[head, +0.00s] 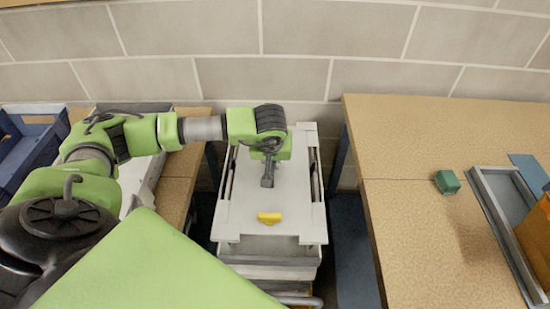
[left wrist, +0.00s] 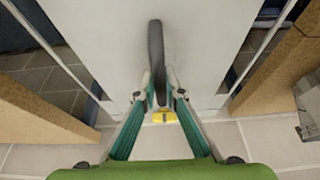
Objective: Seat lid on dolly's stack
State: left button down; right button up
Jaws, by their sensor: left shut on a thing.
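The lid (head: 243,205) is a flat pale grey-white panel with a yellow tag (head: 269,218) near its front edge. It lies over the dolly's stack (head: 268,262), between two tables. Whether it rests flush or is held slightly above the stack, I cannot tell. My left gripper (head: 267,182) points down at the lid's middle. In the left wrist view its fingers (left wrist: 158,97) are shut on the dark upright handle (left wrist: 157,50) of the lid (left wrist: 105,35). The lid's underside is hidden. My right gripper is not in view.
A tan table (head: 420,235) stands close on the right with a green block (head: 447,182) and a grey tray (head: 489,205). A tan bench (head: 183,185) and a blue crate (head: 45,160) are at left. A block wall (head: 290,80) is close behind.

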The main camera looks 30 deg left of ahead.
pick_arm(q)
jog(key=shift+s+d+f+b, duration=0.15)
jog(key=shift+f+b, duration=0.25)
jog(key=shift+f, duration=0.25)
notch_tip(320, 180, down, 3)
jog(key=shift+r+b, duration=0.15)
jog(key=shift+b, duration=0.65)
jog(key=shift+f+b, duration=0.35)
jog(key=shift+f, duration=0.3)
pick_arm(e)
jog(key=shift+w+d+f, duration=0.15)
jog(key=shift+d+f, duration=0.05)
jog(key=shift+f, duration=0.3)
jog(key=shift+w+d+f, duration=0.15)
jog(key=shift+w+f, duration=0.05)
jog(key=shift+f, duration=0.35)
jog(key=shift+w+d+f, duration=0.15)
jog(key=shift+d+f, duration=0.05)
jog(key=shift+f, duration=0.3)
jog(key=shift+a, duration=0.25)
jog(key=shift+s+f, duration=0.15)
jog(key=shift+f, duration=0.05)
pick_arm(q)
jog(key=shift+b, duration=0.4)
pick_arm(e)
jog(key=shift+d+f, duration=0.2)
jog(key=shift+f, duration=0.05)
